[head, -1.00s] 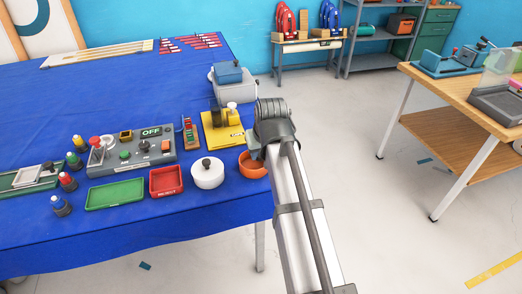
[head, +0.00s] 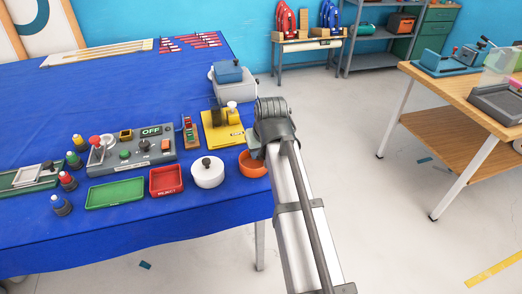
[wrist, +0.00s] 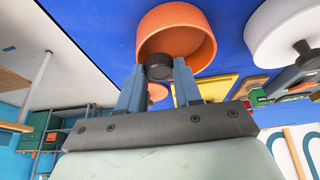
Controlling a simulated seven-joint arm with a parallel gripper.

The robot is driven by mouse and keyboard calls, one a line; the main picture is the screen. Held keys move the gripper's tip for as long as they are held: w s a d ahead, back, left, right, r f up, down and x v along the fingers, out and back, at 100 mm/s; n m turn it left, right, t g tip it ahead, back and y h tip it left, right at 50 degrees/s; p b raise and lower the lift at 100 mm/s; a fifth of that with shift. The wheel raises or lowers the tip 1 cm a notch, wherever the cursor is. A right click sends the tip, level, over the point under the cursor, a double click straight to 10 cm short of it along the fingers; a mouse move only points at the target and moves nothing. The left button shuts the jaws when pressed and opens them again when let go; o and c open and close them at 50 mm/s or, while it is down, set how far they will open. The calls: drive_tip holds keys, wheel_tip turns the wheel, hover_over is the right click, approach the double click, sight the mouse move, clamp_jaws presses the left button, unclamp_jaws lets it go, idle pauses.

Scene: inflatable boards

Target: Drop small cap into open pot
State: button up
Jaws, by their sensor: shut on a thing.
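The open orange pot (head: 252,165) stands at the table's right front edge in the head view, partly behind my arm. In the wrist view the orange pot (wrist: 180,22) shows its open mouth just beyond my fingertips. My gripper (wrist: 158,70) is shut on a small dark cap (wrist: 159,67), held between its two blue-grey fingers. The cap overlaps the pot's near rim in the wrist view; its height relative to the rim is unclear. In the head view my arm hides the fingers and the cap.
A white pot with a black-knobbed lid (head: 208,175) stands just left of the orange pot. A red tray (head: 166,181), a green tray (head: 115,194), a control box (head: 130,152) and a yellow stand (head: 221,130) are nearby. The blue table's far middle is clear.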

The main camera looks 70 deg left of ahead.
drive_tip(key=o, duration=1.6)
drive_tip(key=shift+c, duration=0.2)
drive_tip(key=shift+r, duration=0.15)
drive_tip(key=shift+r, duration=3.35)
